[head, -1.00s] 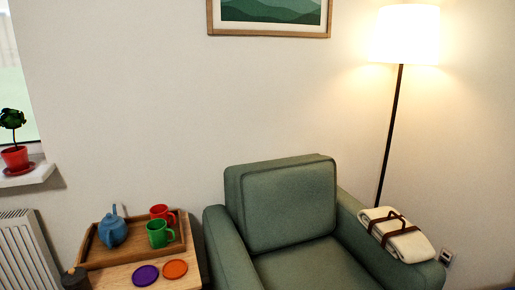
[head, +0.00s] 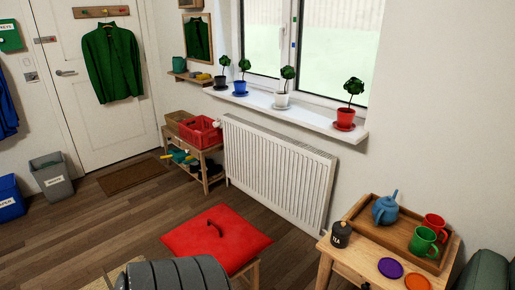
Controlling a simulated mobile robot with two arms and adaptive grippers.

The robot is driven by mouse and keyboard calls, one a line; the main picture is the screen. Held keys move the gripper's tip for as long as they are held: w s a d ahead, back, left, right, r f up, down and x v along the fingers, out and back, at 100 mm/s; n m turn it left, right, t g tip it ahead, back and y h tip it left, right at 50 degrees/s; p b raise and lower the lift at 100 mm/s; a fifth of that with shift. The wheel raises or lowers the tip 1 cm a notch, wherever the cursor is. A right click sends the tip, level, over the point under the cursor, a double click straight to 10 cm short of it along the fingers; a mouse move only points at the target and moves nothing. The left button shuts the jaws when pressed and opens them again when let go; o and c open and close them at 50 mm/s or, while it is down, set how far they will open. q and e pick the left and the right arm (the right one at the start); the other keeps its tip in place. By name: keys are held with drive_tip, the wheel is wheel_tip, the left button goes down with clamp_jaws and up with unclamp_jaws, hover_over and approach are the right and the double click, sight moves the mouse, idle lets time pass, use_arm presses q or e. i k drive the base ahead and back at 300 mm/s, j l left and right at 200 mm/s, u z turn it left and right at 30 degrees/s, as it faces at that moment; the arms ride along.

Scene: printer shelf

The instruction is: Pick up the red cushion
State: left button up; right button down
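The red cushion (head: 208,238) lies flat on a wooden stool (head: 251,272) in the lower middle of the head view. It is square, with a dark strap handle on top. A dark grey ribbed rounded shape at the bottom edge hides part of its near side. Neither of my grippers shows in the head view.
At the right a wooden side table (head: 344,268) bears a tray (head: 366,214) with a blue teapot (head: 385,208) and mugs. A white radiator (head: 277,170) and a low bench with a red crate (head: 200,131) stand behind the stool. Wooden floor is clear left of it.

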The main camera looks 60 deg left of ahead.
sight(220, 232)
drive_tip(key=u, duration=2.5)
drive_tip(key=i+j+z, duration=0.4)
drive_tip(key=i+j, duration=0.2)
